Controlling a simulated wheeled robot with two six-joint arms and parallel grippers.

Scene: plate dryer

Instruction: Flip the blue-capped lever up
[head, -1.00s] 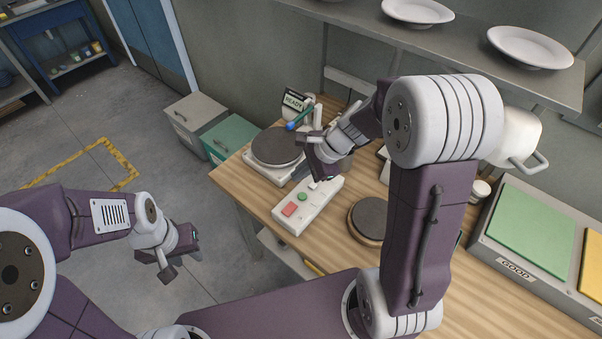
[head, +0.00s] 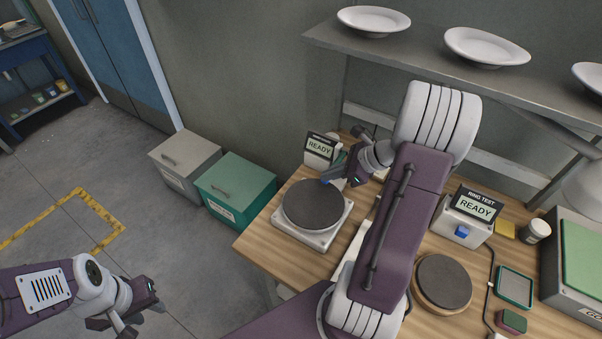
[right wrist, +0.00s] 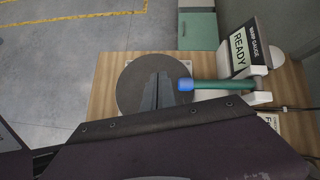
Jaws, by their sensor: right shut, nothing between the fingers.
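The blue-capped lever is a teal bar (right wrist: 222,86) with a blue cap (right wrist: 186,85). In the right wrist view it lies across the picture, its cap over the right edge of a dark round plate (right wrist: 140,100). In the head view only the blue cap (head: 330,180) and a bit of teal show, beside my right gripper (head: 345,174). My right gripper is shut and empty, close to the lever; its fingers (right wrist: 163,78) appear just left of the cap in the wrist view. Contact cannot be told. My left gripper (head: 145,306) hangs over the floor at lower left, its fingers unclear.
A READY sign (head: 320,149) stands behind the lever. A second READY box (head: 466,216) with a blue button, a round wooden pad (head: 442,284) and a tray (head: 514,287) lie to the right. Plates stand on the shelf (head: 440,57) above. Grey (head: 186,160) and green (head: 235,190) bins stand left.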

